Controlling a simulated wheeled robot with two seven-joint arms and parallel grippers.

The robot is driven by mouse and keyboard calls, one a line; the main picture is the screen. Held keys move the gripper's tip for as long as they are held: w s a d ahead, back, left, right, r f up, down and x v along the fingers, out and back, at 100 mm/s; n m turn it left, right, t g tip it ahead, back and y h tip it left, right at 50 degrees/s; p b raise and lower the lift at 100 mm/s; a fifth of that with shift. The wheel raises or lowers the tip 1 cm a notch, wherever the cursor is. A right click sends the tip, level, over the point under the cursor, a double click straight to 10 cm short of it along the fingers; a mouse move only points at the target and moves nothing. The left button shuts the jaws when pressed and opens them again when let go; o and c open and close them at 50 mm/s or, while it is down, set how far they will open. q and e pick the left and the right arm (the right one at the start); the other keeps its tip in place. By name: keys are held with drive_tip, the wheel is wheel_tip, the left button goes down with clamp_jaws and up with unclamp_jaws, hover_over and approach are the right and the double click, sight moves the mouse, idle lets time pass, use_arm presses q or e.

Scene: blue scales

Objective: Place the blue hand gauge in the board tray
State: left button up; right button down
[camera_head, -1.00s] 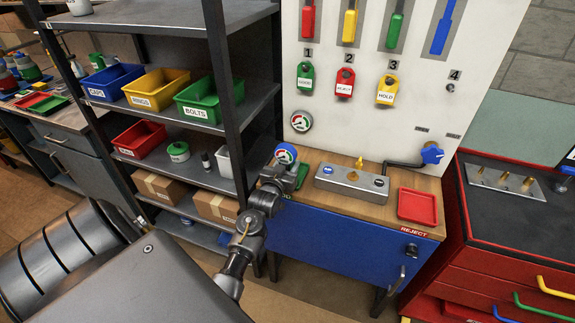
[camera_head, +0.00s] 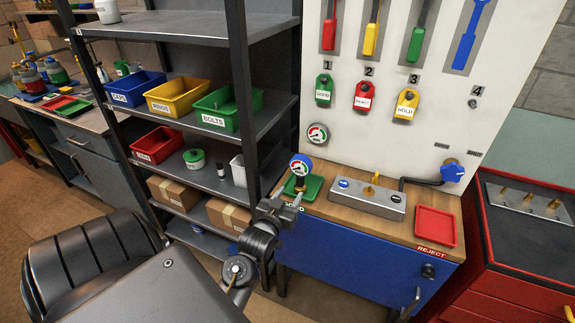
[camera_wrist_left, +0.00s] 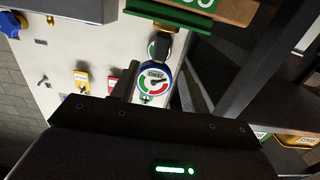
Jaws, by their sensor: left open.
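The blue hand gauge (camera_head: 301,164) has a round blue-rimmed dial and a dark stem. It stands upright with its stem over the green tray (camera_head: 313,188) at the left end of the wooden bench top; exact contact at its foot is hard to tell. It also shows in the left wrist view (camera_wrist_left: 155,78), in front of the gripper, with the tray's green edge (camera_wrist_left: 170,14) above. My left gripper (camera_head: 281,207) is open, just below and in front of the gauge, with a small gap to it. My right gripper is out of view.
A metal block (camera_head: 368,201) with a brass fitting stands right of the green tray. A red tray (camera_head: 436,226) marked REJECT lies farther right. The white tool board (camera_head: 345,148) rises behind. A dark shelf rack (camera_head: 245,90) with bins stands close on the left.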

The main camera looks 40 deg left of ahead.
use_arm(q)
drive_tip(key=shift+s+d, duration=0.15)
drive_tip(key=shift+s, duration=0.25)
drive_tip(key=s+d+f+m+g+h, duration=0.1)
drive_tip(key=s+d+f+g+h, duration=0.2)
drive_tip(key=f, duration=0.9)
drive_tip(key=s+d+f+m+g, duration=0.1)
drive_tip(key=s+d+f+g, duration=0.3)
drive_tip(key=f, duration=0.7)
drive_tip(key=s+d+f+m+h, duration=0.15)
drive_tip(key=d+f, duration=0.35)
drive_tip(key=f, duration=0.7)
drive_tip(key=s+f+m+g, duration=0.1)
drive_tip(key=s+f+g, duration=0.1)
drive_tip(key=s+f, duration=0.4)
drive_tip(key=s+d+f+g, duration=0.1)
drive_tip(key=s+f+g, duration=0.2)
drive_tip(key=s, duration=1.3)
drive_tip(key=s+d+f+m+g+h, duration=0.1)
drive_tip(key=s+f+g, duration=0.2)
drive_tip(key=s+f, duration=0.6)
drive_tip(key=shift+s+d+m, duration=0.25)
drive_tip(key=shift+s+m, duration=0.1)
drive_tip(key=shift+s, duration=0.85)
